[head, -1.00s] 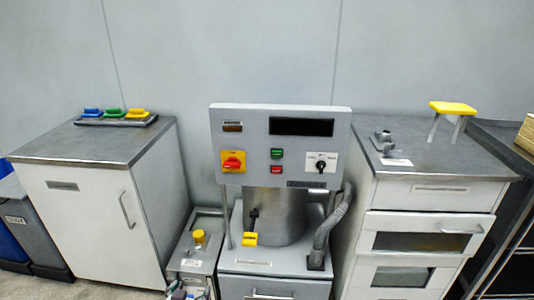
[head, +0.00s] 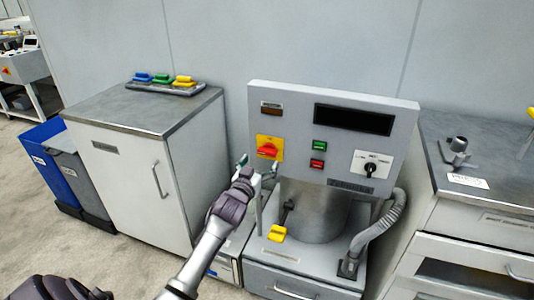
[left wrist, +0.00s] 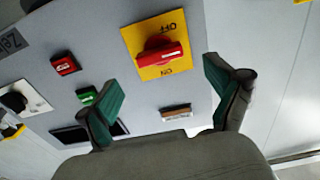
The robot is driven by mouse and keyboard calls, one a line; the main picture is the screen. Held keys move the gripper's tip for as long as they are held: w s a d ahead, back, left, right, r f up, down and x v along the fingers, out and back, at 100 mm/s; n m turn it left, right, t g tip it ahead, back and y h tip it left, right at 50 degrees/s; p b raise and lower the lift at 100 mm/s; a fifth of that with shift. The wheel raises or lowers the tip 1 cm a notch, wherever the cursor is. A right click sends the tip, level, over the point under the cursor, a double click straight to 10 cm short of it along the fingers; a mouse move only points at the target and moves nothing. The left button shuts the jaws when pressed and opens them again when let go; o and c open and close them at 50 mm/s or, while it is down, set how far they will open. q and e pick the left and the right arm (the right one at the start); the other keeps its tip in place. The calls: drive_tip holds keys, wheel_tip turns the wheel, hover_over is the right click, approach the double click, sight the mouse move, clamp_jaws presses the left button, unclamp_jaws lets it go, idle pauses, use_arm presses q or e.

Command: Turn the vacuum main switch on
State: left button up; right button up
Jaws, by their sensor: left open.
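The main switch is a red rotary handle (head: 268,150) on a yellow plate at the left of the grey control panel (head: 230,0). In the left wrist view the red handle (left wrist: 162,54) lies roughly crosswise between printed OFF and ON labels, seen upside down. My left gripper (head: 258,168) is just in front of and below the switch in the head view. In the left wrist view its two green-tipped fingers (left wrist: 160,80) are spread, open and empty, apart from the handle. My right gripper is not in view.
Green (head: 320,146) and red (head: 317,164) buttons and a black selector knob (head: 369,171) sit right of the switch. White cabinets stand on both sides.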

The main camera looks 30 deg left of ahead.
sight(266, 153)
use_arm(q)
drive_tip(key=x, duration=0.5)
drive_tip(key=shift+w, duration=0.35)
drive_tip(key=shift+c, duration=0.4)
drive_tip(key=c, duration=1.1)
